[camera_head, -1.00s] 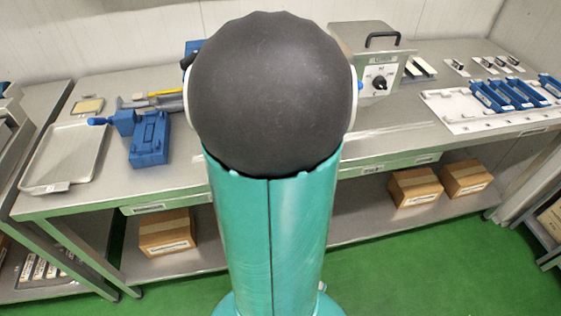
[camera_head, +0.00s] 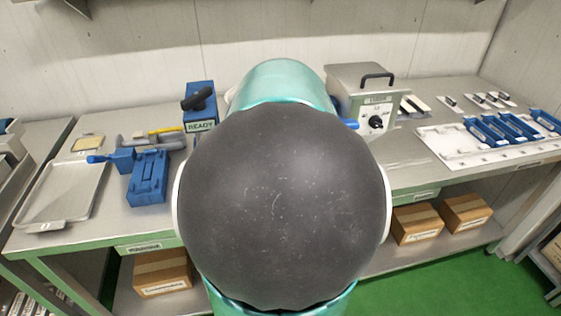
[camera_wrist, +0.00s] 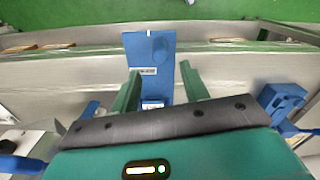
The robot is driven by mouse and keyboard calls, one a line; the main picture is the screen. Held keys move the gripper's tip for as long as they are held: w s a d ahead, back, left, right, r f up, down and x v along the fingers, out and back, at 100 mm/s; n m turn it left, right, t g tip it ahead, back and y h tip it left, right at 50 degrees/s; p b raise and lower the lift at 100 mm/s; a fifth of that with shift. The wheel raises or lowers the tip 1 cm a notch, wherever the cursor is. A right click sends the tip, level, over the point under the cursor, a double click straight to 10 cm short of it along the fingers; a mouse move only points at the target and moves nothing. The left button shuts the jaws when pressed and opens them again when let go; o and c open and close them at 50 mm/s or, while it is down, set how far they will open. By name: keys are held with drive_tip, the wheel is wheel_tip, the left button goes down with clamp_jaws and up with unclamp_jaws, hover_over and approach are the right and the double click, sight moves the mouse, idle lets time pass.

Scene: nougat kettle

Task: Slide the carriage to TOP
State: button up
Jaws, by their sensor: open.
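A blue upright unit (camera_head: 200,108) with a black knob or handle and a label reading READY stands at the back of the bench, left of my arm. A blue panel (camera_wrist: 148,52) with a small white label lies ahead of my gripper in the wrist view; it appears to be the same unit. My gripper (camera_wrist: 160,72) is open, its two green fingers apart on either side of the panel's lower part, with nothing seen held. I cannot tell which part is the carriage, and no TOP mark is readable. My arm hides the middle of the bench in the head view.
A metal kettle box (camera_head: 362,95) with a dial stands right of my arm. A blue clamp fixture (camera_head: 148,175) and a metal tray (camera_head: 62,192) are at left. A white board (camera_head: 470,148) with blue holders lies at right. Cartons (camera_head: 162,272) sit on the lower shelf.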

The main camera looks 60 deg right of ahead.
wheel_tip(320, 180, up, 4)
drive_tip(key=shift+r, duration=0.1)
idle(0.6)
drive_tip(key=w+a+r+n+t, duration=0.15)
drive_tip(key=w+a, duration=0.25)
drive_tip(key=a, duration=0.4)
drive_tip(key=w+a+f+n+t+h, duration=0.15)
drive_tip(key=w+a, duration=0.25)
drive_tip(key=a, duration=0.4)
drive_tip(key=w+a+r+n+t+y, duration=0.1)
drive_tip(key=w+a+r+n, duration=0.2)
drive_tip(key=a, duration=0.5)
drive_tip(key=a+f+n+t, duration=0.1)
drive_tip(key=a+f+n, duration=0.1)
drive_tip(key=a, duration=0.9)
drive_tip(key=shift+a+f+t, duration=0.15)
drive_tip(key=shift+f+t, duration=0.05)
drive_tip(key=shift+t, duration=0.1)
drive_tip(key=shift+c, duration=1)
drive_tip(key=shift+d, duration=0.25)
